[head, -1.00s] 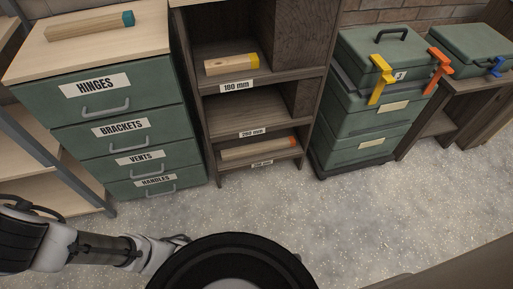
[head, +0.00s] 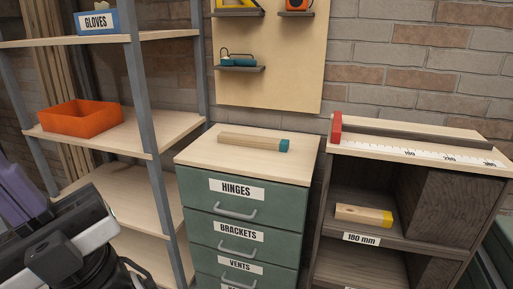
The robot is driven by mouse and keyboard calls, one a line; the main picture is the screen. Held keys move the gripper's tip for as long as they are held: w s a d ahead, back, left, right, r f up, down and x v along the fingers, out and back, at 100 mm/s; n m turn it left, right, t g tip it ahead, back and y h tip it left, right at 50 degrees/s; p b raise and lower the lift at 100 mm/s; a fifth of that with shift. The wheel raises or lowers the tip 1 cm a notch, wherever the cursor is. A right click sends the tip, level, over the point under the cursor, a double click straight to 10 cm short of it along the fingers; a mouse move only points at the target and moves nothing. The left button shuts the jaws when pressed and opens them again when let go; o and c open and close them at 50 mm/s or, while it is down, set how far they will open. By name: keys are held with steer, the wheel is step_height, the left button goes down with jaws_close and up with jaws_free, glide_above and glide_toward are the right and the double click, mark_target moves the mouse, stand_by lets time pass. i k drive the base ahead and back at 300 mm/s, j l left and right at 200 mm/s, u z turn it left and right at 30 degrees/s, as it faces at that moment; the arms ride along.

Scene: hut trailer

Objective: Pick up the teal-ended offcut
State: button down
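The teal-ended offcut (head: 250,141) is a pale wooden bar lying flat on top of the green drawer cabinet (head: 247,165). Its teal end points right, and its plain end points left. Nothing touches it from above. Part of my arm shows large in the lower left corner, well to the left of the offcut and apart from it. A purplish part shows at the left edge beside it. I cannot make out the gripper's fingertips or whether they are open or shut.
A metal shelf rack (head: 143,100) with an orange bin (head: 80,119) stands left of the cabinet. A cubby unit (head: 392,146) on the right holds a yellow-ended offcut (head: 362,215) and a ruler stop on top. A pegboard (head: 280,90) hangs behind. The cabinet top around the offcut is clear.

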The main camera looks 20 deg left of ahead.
mark_target(271, 143)
steer(key=i+j, duration=0.25)
steer(key=i, duration=0.25)
steer(key=i+j, duration=0.25)
steer(key=i, duration=0.8)
steer(key=u, duration=0.05)
